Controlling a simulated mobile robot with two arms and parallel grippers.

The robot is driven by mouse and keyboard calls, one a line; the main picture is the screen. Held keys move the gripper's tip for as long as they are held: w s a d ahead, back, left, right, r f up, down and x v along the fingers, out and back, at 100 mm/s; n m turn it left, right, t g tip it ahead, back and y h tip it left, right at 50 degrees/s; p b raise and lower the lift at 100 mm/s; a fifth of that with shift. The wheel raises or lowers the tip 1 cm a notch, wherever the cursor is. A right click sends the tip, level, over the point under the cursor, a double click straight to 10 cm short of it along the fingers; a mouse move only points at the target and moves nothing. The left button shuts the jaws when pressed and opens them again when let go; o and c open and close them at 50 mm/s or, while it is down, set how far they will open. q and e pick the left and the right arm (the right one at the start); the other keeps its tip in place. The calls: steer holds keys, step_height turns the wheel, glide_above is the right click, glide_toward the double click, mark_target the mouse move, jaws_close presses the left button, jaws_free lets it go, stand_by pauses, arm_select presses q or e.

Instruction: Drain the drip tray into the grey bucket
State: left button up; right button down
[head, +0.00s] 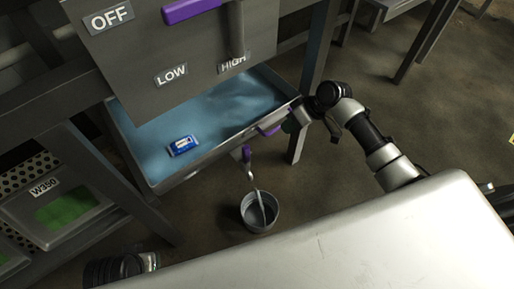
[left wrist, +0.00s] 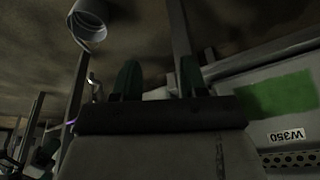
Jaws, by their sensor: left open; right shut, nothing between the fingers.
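The drip tray (head: 215,157) holds bluish liquid under the grey panel. On its front are a purple handle (head: 270,128) and a purple tap lever (head: 247,153). A pale, thin stream or spout runs from the tap down into the grey bucket (head: 246,216) on the floor; I cannot tell which. The bucket also shows at the top left of the left wrist view (left wrist: 87,12). My right gripper (head: 290,124) is shut and empty beside the purple handle; contact is unclear. My left gripper (left wrist: 157,78) is open and empty, its dark green fingers apart.
A blue and white box (head: 184,146) lies in the tray. The panel (head: 160,40) with a purple lever (head: 188,10) overhangs it. A rack with a W350 bin (head: 58,205) stands at left. Open floor lies right of the bucket.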

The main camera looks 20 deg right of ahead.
arm_select(q)
steer(key=shift+r, duration=0.1)
steer(key=shift+s+b+v, duration=0.25)
steer(key=shift+b+v, duration=1.15)
steer(key=shift+b, duration=0.15)
arm_select(e)
glide_toward(247, 160)
steer(key=shift+w+a+f, duration=0.3)
steer(key=shift+w+f, duration=0.2)
steer(key=shift+f, duration=0.2)
steer(key=shift+w+a+f, duration=0.35)
steer(key=shift+w+f, duration=0.15)
steer(key=shift+f, duration=0.2)
steer(key=shift+w+a+f, duration=0.3)
steer(key=shift+w+f, duration=0.25)
steer(key=shift+f, duration=0.15)
arm_select(q)
steer(key=shift+a+r, duration=0.1)
steer(key=shift+a, duration=0.05)
arm_select(e)
steer(key=shift+r, duration=0.1)
arm_select(q)
steer(key=shift+a+r+p, duration=0.1)
steer(key=shift+r+p, duration=0.3)
steer(key=shift+p, duration=0.2)
arm_select(e)
steer(key=shift+s+a, duration=0.1)
steer(key=shift+a, duration=0.1)
